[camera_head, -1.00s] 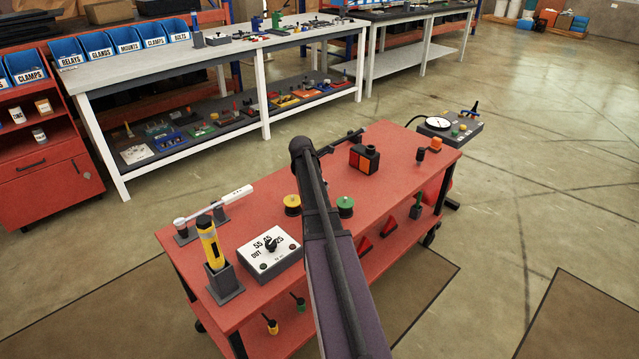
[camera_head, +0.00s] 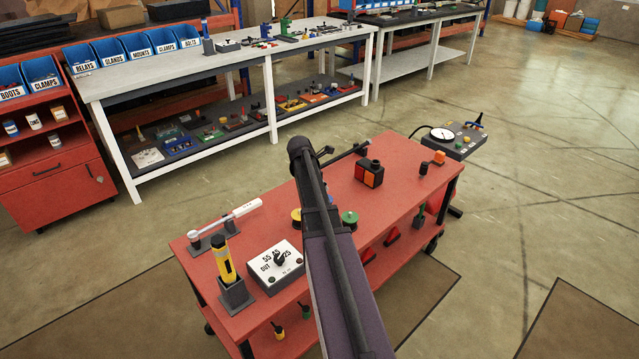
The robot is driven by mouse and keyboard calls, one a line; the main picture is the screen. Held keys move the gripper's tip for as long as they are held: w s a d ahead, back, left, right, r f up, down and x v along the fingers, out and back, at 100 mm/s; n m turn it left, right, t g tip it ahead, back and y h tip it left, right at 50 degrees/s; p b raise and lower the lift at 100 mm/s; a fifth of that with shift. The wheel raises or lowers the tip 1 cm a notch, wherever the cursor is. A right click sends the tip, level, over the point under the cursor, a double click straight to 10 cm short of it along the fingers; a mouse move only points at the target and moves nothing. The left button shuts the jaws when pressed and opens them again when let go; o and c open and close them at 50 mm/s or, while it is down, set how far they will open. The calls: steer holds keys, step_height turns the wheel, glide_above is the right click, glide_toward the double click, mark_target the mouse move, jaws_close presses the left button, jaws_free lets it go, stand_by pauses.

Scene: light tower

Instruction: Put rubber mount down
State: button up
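My arm (camera_head: 335,260) reaches up from the bottom over a red cart (camera_head: 402,203). Its dark upper end covers part of the cart top. My gripper does not show, so I cannot see its fingers or anything in them. I cannot pick out a rubber mount for certain. A small dark upright piece (camera_head: 423,168) stands near the cart's right end, beside a small orange piece (camera_head: 438,157). It is too small to name.
The cart top holds a yellow flashlight (camera_head: 223,260) in a dark holder, a white dial box (camera_head: 275,268), a white-handled tool (camera_head: 228,217), a green spool (camera_head: 350,218) and a black box with orange faces (camera_head: 370,172). A long workbench (camera_head: 240,62) stands behind. Floor is open at right.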

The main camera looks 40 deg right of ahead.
steer(key=shift+a+r, duration=0.15)
steer(key=shift+r, duration=0.25)
stand_by(0.5)
